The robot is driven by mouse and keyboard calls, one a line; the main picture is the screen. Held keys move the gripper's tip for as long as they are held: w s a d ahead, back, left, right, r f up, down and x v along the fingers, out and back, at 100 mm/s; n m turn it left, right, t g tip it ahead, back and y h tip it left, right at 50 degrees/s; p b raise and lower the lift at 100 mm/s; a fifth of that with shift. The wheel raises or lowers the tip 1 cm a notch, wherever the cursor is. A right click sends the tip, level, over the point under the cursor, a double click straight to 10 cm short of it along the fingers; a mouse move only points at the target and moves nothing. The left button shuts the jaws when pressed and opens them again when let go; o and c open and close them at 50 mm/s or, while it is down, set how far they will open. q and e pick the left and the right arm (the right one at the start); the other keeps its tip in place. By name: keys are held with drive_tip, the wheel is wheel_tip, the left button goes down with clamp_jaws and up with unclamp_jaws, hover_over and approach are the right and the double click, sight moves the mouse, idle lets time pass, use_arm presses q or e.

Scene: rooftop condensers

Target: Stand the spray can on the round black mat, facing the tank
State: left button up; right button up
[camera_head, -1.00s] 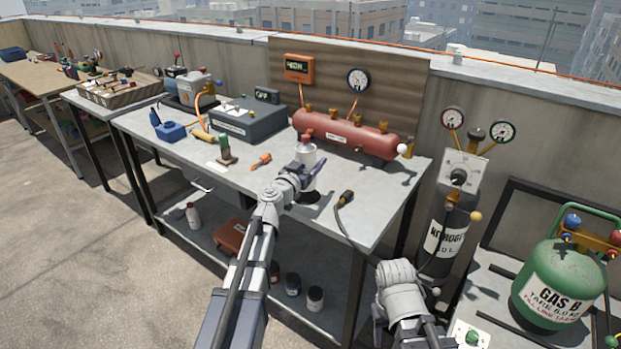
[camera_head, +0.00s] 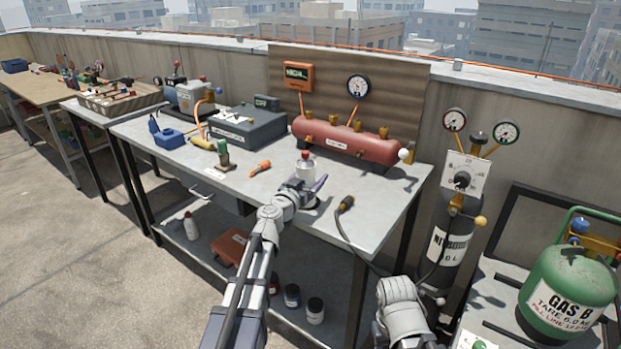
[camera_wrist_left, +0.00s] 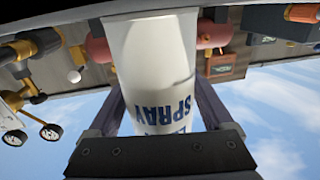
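The spray can (camera_head: 306,164), white with a red top, stands upright in my left gripper (camera_head: 308,187) over the bench. In the left wrist view, the can (camera_wrist_left: 155,70) fills the space between the two fingers, and its blue SPRAY lettering faces the camera, upside down in that picture. The round black mat (camera_head: 312,204) shows only as a dark edge below the gripper. Whether the can touches it is hidden. The red tank (camera_head: 345,142) lies behind the can on its stand. My right gripper (camera_head: 385,328) is low at the bottom, its fingers mostly hidden.
The grey bench (camera_head: 262,203) has clear room left of the can. A black-handled torch (camera_head: 345,204) with a hose is close on the right. A nitrogen cylinder (camera_head: 450,250) stands beyond the bench.

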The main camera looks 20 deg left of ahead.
use_arm(q)
drive_tip(key=shift+o, duration=1)
drive_tip(key=shift+r, duration=0.2)
drive_tip(key=s+a, duration=0.2)
drive_tip(key=s, duration=0.9)
drive_tip(key=shift+s+a, duration=0.15)
drive_tip(key=shift+s, duration=0.25)
drive_tip(key=shift+c, duration=0.2)
idle(0.4)
